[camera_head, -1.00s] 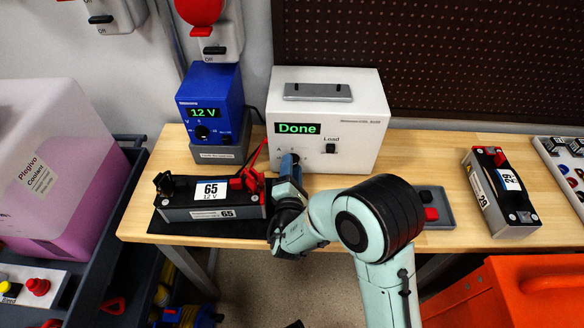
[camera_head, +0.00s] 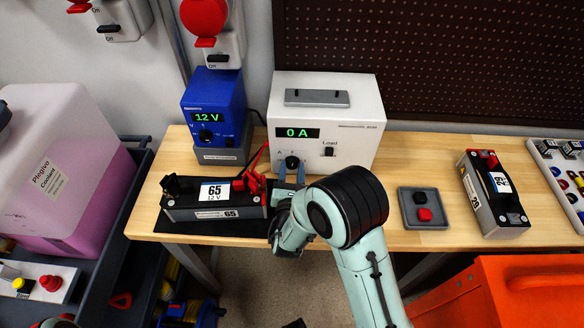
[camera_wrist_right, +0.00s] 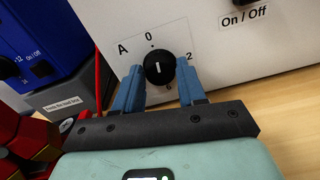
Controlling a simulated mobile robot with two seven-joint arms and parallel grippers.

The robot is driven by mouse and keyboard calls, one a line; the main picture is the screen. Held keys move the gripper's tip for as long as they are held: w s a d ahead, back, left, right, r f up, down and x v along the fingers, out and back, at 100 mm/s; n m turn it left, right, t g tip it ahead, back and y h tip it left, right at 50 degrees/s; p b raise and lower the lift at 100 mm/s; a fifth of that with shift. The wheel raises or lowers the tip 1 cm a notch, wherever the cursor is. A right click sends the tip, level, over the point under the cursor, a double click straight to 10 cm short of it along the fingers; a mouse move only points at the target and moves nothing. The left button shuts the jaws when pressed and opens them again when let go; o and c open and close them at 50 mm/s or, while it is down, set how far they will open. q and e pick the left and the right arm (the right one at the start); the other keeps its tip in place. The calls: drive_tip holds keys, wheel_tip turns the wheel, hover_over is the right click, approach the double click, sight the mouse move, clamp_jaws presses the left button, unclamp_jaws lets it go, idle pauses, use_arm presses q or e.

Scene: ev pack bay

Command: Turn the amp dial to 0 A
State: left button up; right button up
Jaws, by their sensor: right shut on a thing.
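The amp dial (camera_head: 292,162) is a black knob low on the front of the white load tester (camera_head: 352,115). The tester's green display (camera_head: 297,133) reads 0 A. In the right wrist view the dial (camera_wrist_right: 159,68) has its white line about upright, towards the 0 mark. My right gripper (camera_head: 291,173) is at the dial, with one blue finger on each side of it. It is shut on the dial; the fingers also show in the right wrist view (camera_wrist_right: 160,80).
A battery marked 65 (camera_head: 214,203) with red and black clamps lies left of my right gripper. A blue 12 V supply (camera_head: 215,105) stands behind it. A grey tray (camera_head: 423,222) and another battery (camera_head: 492,195) are to the right. Bare bench lies between them.

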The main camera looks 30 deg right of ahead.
drive_tip(key=shift+n+p, duration=0.4)
drive_tip(key=shift+n, duration=0.4)
drive_tip(key=o, duration=1.1)
drive_tip(key=shift+f, duration=0.1)
drive_tip(key=shift+c, duration=0.2)
drive_tip(key=shift+a, duration=0.15)
